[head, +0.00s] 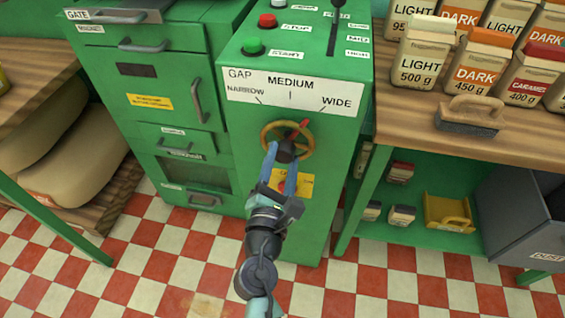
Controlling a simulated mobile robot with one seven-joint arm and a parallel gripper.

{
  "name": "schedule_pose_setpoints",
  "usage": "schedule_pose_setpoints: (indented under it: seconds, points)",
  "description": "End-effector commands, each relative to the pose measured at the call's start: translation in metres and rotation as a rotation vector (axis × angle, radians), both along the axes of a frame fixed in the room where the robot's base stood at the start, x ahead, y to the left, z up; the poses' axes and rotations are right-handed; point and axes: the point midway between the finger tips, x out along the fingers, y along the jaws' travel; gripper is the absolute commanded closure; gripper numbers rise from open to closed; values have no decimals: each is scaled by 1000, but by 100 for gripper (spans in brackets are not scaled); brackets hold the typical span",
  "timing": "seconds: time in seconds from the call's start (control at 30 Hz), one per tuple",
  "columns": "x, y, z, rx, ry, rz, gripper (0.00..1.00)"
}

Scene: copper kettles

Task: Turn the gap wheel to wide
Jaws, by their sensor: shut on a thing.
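The gap wheel (270,133) is a round yellow-brown handwheel on the front of the green machine. A red pointer (299,130) on it points up and to the right, toward the WIDE side. Above it a white scale label (291,92) reads GAP, with NARROW at left, MEDIUM in the middle and WIDE at right. My gripper (285,158) reaches up from below with its blue fingers shut on the wheel's dark hub. The fingers hide the lower middle of the wheel.
The machine top has a red button (267,20), a green button (253,46) and a lever slot. A wooden counter at right holds several bags and a brush (470,114). A grey bin (522,215) stands at lower right. Checkered floor lies clear in front.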

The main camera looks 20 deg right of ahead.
Motion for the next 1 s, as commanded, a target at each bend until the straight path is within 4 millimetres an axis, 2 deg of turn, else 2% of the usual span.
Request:
schedule_pose_setpoints:
  seconds: [0.4,0.93,0.97,1.0]
  points:
    - [0,1,-2,163,-108,2,100]
    - [0,1,-1,190,-124,1,100]
    - [0,1,-1,190,-124,1,47]
    - [0,1,-1,190,-124,1,40]
